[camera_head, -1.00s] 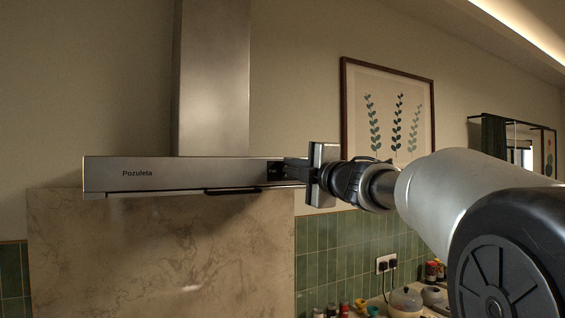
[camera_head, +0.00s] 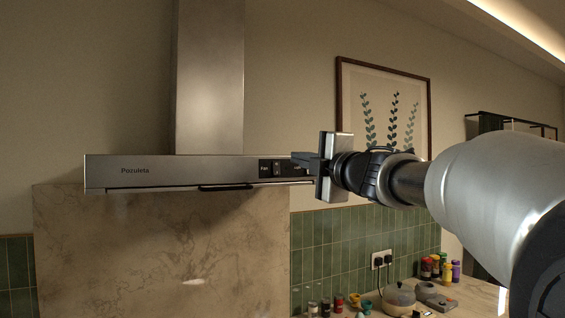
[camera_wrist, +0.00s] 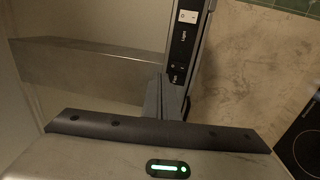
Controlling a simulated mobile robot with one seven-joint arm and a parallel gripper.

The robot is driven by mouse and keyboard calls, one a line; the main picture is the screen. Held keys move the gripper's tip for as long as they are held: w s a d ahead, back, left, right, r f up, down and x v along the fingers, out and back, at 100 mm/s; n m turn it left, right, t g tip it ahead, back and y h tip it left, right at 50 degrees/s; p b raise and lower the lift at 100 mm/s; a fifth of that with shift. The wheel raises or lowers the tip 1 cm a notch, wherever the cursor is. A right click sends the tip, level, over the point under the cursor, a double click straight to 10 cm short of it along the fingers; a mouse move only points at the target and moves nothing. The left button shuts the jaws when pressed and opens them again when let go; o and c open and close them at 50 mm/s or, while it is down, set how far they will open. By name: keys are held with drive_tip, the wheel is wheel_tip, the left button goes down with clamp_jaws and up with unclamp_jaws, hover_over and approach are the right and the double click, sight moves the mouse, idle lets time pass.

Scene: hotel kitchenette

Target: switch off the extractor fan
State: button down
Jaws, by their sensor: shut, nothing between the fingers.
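The extractor hood (camera_head: 215,172) is a long steel bar on the wall below a steel chimney. Its front has a black control panel near the right end, with a small rocker, the fan switch (camera_head: 277,168), beside the word "Fan". In the wrist view the fan switch (camera_wrist: 180,67) looks dark, and a white light switch (camera_wrist: 187,17) sits farther along by the word "Light". My gripper (camera_head: 298,160) is shut and empty, at the hood's right end, covering part of the panel. In the wrist view its fingertips (camera_wrist: 164,82) are close to "Fan"; contact cannot be told.
A dark handle-like bar (camera_head: 226,187) juts out under the hood. A framed plant picture (camera_head: 350,150) hangs behind my gripper. The room in front of the hood is clear.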

drive_tip(key=shift+r+v, duration=0.15)
drive_tip(key=shift+v, duration=0.75)
drive_tip(key=shift+r+v, duration=0.2)
drive_tip(key=shift+v, duration=0.65)
drive_tip(key=shift+r+v, duration=0.15)
drive_tip(key=shift+v, duration=0.75)
drive_tip(key=s+d+f+m+g+h+p, duration=0.1)
drive_tip(key=s+d+f+m+g+h, duration=0.1)
drive_tip(key=s+d+f+m+h, duration=0.3)
drive_tip(key=s+d+f+m+g+h, duration=0.1)
drive_tip(key=s+f+m+h, duration=0.15)
drive_tip(key=f+m, duration=0.4)
drive_tip(key=s+d+f+m+g+h+p, duration=0.1)
drive_tip(key=s+d+f+m+g+h, duration=0.15)
drive_tip(key=s+f+m, duration=0.35)
drive_tip(key=s+a+f+m+g+y, duration=0.1)
drive_tip(key=s+a+f+m+g, duration=0.1)
drive_tip(key=s+f, duration=0.6)
drive_tip(key=s+a+f+m+g+y, duration=0.1)
drive_tip(key=s+a+f+m+g, duration=0.2)
drive_tip(key=s+a+f+g, duration=0.2)
wheel_tip(320, 180, down, 5)
drive_tip(key=s, duration=0.3)
drive_tip(key=shift+y+p, duration=0.3)
drive_tip(key=shift+y, duration=0.1)
